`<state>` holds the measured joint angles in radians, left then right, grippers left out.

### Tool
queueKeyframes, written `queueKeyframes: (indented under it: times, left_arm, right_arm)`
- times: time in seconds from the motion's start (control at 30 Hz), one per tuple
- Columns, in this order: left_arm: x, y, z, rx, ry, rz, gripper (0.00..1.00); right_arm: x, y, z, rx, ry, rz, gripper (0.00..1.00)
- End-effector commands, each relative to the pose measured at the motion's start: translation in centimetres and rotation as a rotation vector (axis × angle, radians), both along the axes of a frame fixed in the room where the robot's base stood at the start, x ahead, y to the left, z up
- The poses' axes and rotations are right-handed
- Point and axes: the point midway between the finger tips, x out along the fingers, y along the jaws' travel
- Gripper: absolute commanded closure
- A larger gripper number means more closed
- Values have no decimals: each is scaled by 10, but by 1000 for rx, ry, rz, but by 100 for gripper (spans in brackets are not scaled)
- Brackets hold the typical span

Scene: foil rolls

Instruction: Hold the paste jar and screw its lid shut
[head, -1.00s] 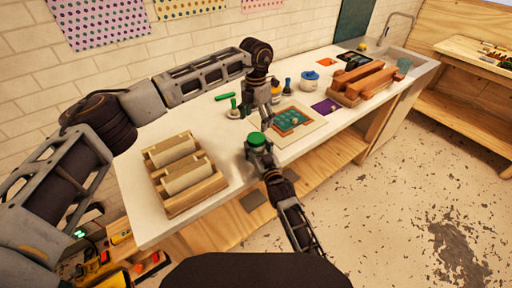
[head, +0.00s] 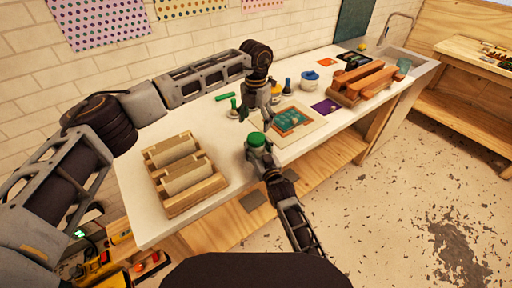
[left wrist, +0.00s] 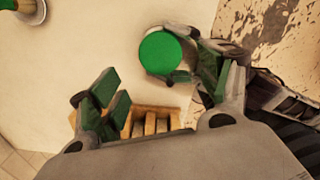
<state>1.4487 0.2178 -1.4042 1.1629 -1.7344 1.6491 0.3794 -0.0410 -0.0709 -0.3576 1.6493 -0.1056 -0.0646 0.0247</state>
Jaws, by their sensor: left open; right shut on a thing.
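The paste jar, pale with a green lid (head: 256,139), is held upright near the table's front edge. My right gripper (head: 259,155) is shut on the jar from the front. The green lid sits on top of the jar and also shows in the left wrist view (left wrist: 161,53); whether it is fully tight cannot be told. My left gripper (head: 254,121) is open and empty just above and behind the lid. In the left wrist view its green-padded fingers (left wrist: 160,92) are spread wide, apart from the lid.
A wooden rack with foil rolls (head: 183,175) stands at the left. Green-handled tools stand behind my left gripper. The table between rack and jar is clear.

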Motion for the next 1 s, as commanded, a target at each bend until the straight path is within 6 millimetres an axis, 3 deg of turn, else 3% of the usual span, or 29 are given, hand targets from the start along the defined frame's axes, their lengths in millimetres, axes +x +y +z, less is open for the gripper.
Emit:
queueKeyframes:
  times: [0.6, 1.0]
  left_arm:
    - [0, 0, -63, 1, 1, 0, 23]
    - [0, 0, -75, 0, 0, 0, 23]
  right_arm:
    - [0, 0, 0, 0, 1, 0, 100]
    - [0, 0, 0, 0, 1, 0, 100]
